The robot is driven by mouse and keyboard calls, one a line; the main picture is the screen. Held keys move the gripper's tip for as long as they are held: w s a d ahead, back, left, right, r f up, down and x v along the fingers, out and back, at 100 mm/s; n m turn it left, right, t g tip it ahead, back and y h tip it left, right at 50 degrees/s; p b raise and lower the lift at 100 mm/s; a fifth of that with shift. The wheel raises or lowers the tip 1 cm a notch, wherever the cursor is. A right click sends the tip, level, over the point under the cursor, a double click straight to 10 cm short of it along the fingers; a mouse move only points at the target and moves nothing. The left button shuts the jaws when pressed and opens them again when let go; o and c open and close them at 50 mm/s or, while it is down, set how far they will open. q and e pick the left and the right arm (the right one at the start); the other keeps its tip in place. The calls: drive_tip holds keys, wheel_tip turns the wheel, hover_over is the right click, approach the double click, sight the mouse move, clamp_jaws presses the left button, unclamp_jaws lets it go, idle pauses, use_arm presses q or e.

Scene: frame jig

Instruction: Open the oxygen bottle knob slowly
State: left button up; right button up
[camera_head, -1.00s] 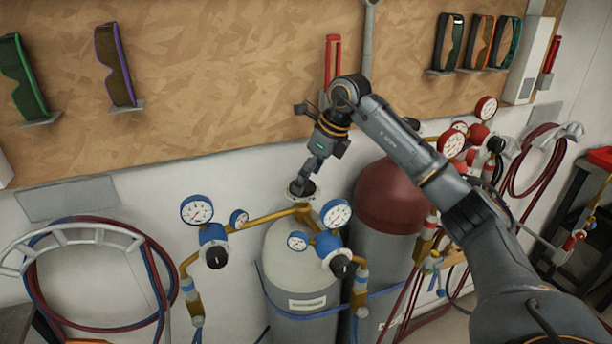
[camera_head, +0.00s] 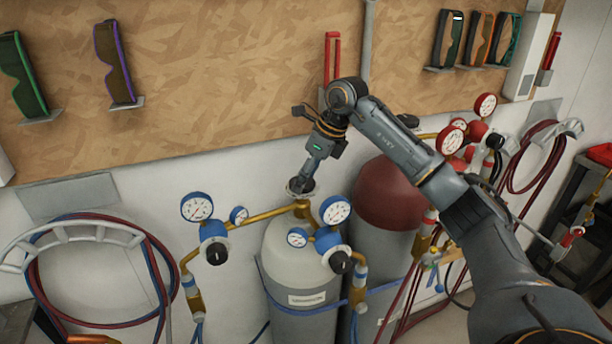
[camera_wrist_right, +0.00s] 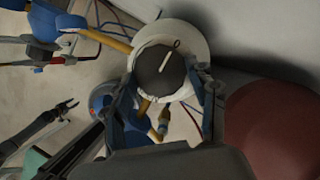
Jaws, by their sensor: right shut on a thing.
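The oxygen bottle (camera_head: 300,268) is the pale grey cylinder with blue-rimmed gauges, standing against the wall in the head view. Its dark round knob (camera_wrist_right: 161,70) sits on top and carries a pale line mark in the right wrist view. My right gripper (camera_head: 302,186) reaches down onto the knob from above and is shut on it. Its fingers lie on both sides of the knob in the right wrist view (camera_wrist_right: 162,88). In the head view the gripper mostly hides the knob. A dark gripper, apparently my left one (camera_wrist_right: 70,110), shows small at the wrist view's lower left; its opening is unclear.
A red-topped cylinder (camera_head: 392,195) stands close on the right, under my right arm. Blue regulators with gauges (camera_head: 197,208) flank the oxygen bottle on brass pipes. Coiled hoses (camera_head: 95,325) hang at the left. The wooden board (camera_head: 230,70) is behind.

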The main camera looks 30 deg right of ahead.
drive_tip(key=shift+d+r+n+g+y+p, duration=0.1)
drive_tip(key=shift+n+g+y+p, duration=0.35)
drive_tip(key=shift+n, duration=0.65)
drive_tip(key=shift+w+n+g+y+p, duration=0.1)
drive_tip(key=shift+n+g+y+p, duration=0.2)
drive_tip(key=shift+n, duration=0.55)
drive_tip(key=shift+w+n+g+h+p, duration=0.1)
drive_tip(key=shift+n+p, duration=0.25)
drive_tip(key=shift+n, duration=0.5)
drive_tip(key=o, duration=1.1)
drive_tip(key=shift+o, duration=0.2)
